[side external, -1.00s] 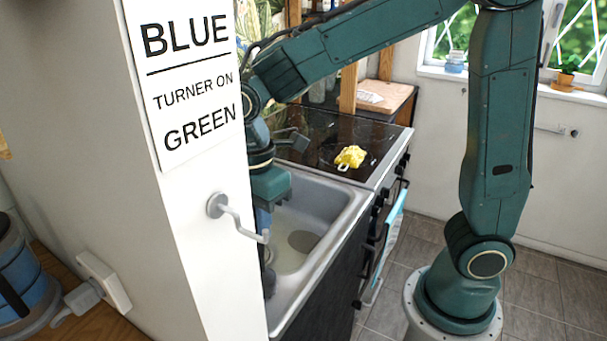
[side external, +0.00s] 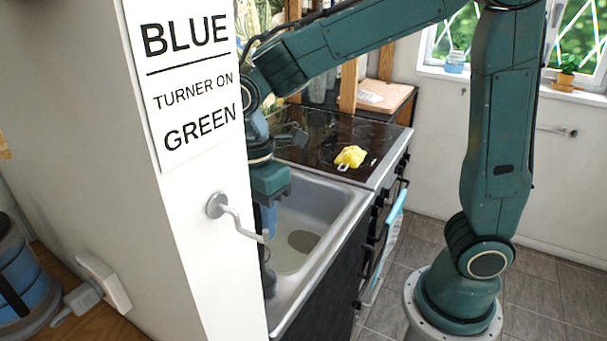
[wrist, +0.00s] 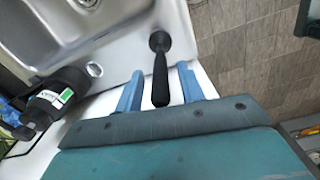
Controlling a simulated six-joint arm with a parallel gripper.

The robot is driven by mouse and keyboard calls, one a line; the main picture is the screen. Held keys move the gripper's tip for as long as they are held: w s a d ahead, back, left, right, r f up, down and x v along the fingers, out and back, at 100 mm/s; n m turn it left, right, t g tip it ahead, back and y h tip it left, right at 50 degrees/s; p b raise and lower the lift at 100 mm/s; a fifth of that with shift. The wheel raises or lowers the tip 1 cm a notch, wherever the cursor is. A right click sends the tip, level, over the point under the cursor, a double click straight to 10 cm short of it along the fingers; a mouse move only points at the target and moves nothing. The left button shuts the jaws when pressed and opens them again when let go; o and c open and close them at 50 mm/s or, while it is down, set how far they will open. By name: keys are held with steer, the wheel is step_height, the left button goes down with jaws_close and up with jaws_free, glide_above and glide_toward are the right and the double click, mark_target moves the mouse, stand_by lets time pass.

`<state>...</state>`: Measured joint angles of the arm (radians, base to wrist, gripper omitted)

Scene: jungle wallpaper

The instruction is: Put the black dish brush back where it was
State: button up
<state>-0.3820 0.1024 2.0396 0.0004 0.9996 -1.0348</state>
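The black dish brush (wrist: 160,70) shows in the wrist view, its round head by the sink's edge and its handle pointing toward my gripper. My gripper (wrist: 160,68) has its two blue fingers spread, one on either side of the handle, with gaps visible on both sides. In the side view my gripper (side external: 268,222) points down at the near left of the sink, partly hidden by the white wall. A dark shape below the fingers may be the brush, but I cannot tell.
The steel sink (side external: 338,213) is beside the black hob (side external: 318,135), which has a yellow cloth (side external: 350,157) on it. A grey hook (side external: 235,217) sticks out from the white wall (side external: 190,255). In the wrist view a black bottle (wrist: 68,87) stands left of my gripper.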

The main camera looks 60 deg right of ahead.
step_height(320, 180, up, 11)
steer(key=shift+r, duration=0.1)
stand_by(0.4)
stand_by(0.5)
steer(key=s+d+f+m+t, duration=0.2)
steer(key=s+d+m, duration=0.4)
steer(key=s+m, duration=0.1)
steer(key=s+d+f+m+t, duration=0.2)
steer(key=s+d+m+t, duration=0.1)
steer(key=s+d+m, duration=0.4)
steer(key=shift+f+m+t, duration=0.25)
steer(key=shift+m+t, duration=0.05)
steer(key=shift+m, duration=0.8)
